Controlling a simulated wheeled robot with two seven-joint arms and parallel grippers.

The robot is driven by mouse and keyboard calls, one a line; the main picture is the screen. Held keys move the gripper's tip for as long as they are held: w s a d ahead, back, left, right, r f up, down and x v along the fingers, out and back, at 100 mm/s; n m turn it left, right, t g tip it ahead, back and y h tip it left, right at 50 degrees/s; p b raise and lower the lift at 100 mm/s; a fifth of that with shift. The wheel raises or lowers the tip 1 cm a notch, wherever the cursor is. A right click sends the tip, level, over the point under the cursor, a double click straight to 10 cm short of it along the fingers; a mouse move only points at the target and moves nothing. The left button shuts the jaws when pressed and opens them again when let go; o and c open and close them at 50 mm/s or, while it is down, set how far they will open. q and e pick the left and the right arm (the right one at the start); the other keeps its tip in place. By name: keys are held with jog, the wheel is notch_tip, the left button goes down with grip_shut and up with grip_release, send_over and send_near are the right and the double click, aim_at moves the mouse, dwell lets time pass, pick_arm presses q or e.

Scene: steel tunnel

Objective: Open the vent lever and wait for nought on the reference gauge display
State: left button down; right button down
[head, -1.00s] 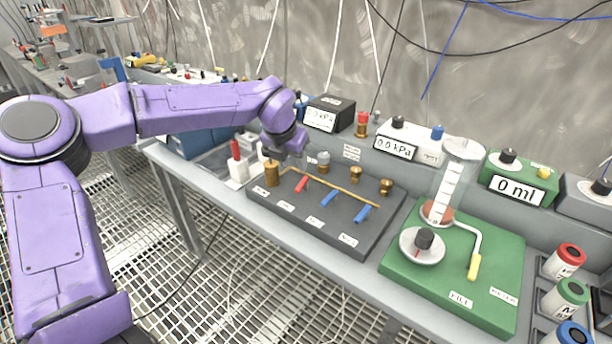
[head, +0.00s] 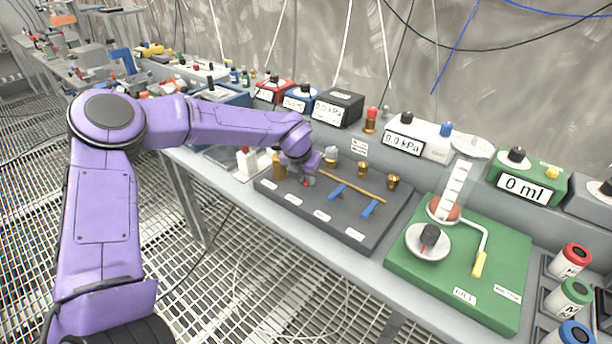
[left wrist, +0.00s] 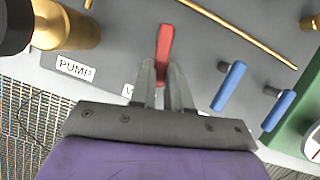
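The dark valve panel (head: 340,231) lies on the bench. Its red lever (left wrist: 164,45), with a partly hidden label starting with "V", shows between my left fingers. My left gripper (left wrist: 162,70) is low over the panel, its fingers flush against both sides of the lever. In the head view the gripper (head: 306,181) covers most of the lever. Two blue levers (head: 338,190) (head: 369,208) sit to the right. The reference gauge display (head: 404,143) on the white box reads 0.0 kPa. My right gripper is not in view.
A brass cylinder (left wrist: 68,25) stands by the PUMP label, close left of my left gripper. A thin brass rod (head: 352,186) runs behind the levers. A green base (head: 470,270) with a yellow-handled crank and a 0 ml display (head: 524,188) are to the right.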

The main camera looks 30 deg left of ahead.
pick_arm(q)
jog(key=shift+s+a+r+m+p, duration=0.1)
jog(key=shift+a+r+m+p, duration=0.35)
jog(key=shift+p, duration=0.8)
jog(key=shift+f+m+h+p, duration=0.2)
jog(key=shift+m+h+p, duration=0.2)
jog(key=shift+m, duration=0.15)
jog(key=shift+a+f+m, duration=0.2)
jog(key=shift+m, duration=0.2)
jog(key=c, duration=1.1)
grip_release()
jog(key=b+v, duration=0.1)
jog(key=v, duration=0.9)
jog(key=shift+s+a+r, duration=0.1)
jog(key=shift+r, duration=0.05)
